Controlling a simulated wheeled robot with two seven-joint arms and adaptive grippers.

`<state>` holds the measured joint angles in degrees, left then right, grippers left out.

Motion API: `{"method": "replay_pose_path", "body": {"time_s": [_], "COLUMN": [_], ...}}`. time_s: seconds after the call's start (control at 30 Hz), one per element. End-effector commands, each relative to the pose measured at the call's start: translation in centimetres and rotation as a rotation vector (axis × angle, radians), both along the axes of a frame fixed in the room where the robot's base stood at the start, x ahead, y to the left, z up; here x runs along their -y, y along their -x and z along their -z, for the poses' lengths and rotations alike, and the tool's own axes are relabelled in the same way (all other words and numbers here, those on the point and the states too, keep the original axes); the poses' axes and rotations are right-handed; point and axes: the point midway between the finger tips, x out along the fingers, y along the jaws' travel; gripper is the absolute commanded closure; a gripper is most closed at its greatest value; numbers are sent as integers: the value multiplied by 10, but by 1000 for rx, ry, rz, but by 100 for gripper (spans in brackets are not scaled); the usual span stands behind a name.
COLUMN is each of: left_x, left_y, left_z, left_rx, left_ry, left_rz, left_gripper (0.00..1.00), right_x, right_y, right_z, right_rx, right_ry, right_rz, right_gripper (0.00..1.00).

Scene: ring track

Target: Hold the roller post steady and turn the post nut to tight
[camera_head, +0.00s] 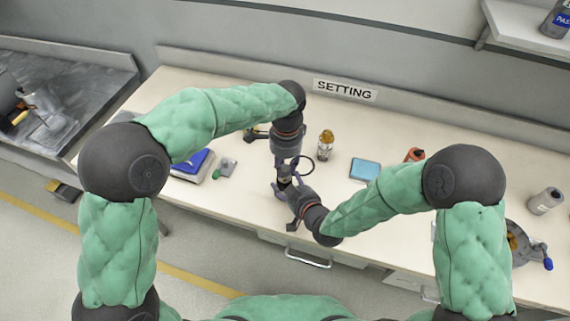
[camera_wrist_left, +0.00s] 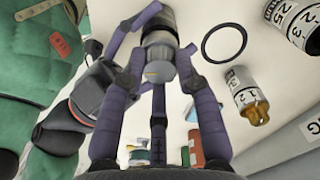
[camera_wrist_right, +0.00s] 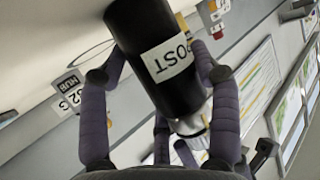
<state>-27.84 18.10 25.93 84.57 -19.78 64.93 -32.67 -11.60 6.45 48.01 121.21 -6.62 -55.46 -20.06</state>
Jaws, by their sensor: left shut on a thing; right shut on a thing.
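The roller post is a black cylinder with a white POST label in the right wrist view (camera_wrist_right: 150,45). My right gripper (camera_wrist_right: 160,75) is shut around its side. In the head view the right gripper (camera_head: 284,192) is low over the bench, and the post is mostly hidden between the two hands. My left gripper (camera_head: 286,168) points down from above. In the left wrist view its fingers (camera_wrist_left: 158,75) are shut on the grey metal post nut (camera_wrist_left: 157,68) at the post's top. How far the nut is turned cannot be told.
A black ring (camera_wrist_left: 224,43) lies near the hands.

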Motion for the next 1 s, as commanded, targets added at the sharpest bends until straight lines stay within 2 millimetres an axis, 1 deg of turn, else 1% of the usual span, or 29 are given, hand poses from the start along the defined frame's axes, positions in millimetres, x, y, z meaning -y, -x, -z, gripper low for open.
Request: {"method": "replay_pose_path", "body": {"time_s": [0.03,0.2,0.4,0.97,1.0], "left_x": [-1,-1,-1,-1,-1], "left_y": [-1,-1,-1,-1,-1], "left_z": [0,0,0,0,0], "left_rx": [1,-1,-3,-4,-4], "left_ry": [0,4,5,6,6], "left_rz": [30,123,190,216,216], "left_gripper": [100,100,100,100,60], "right_x": [0,0,0,0,0], "right_y": [2,3,3,3,3], "right_z": [3,3,3,3,3], "right_rx": [-10,-10,-9,-9,-10], "right_ry": [1,1,1,1,1], "right_rz": [-1,-1,-1,-1,-1], "right_gripper": [80,80,80,80,80]}}
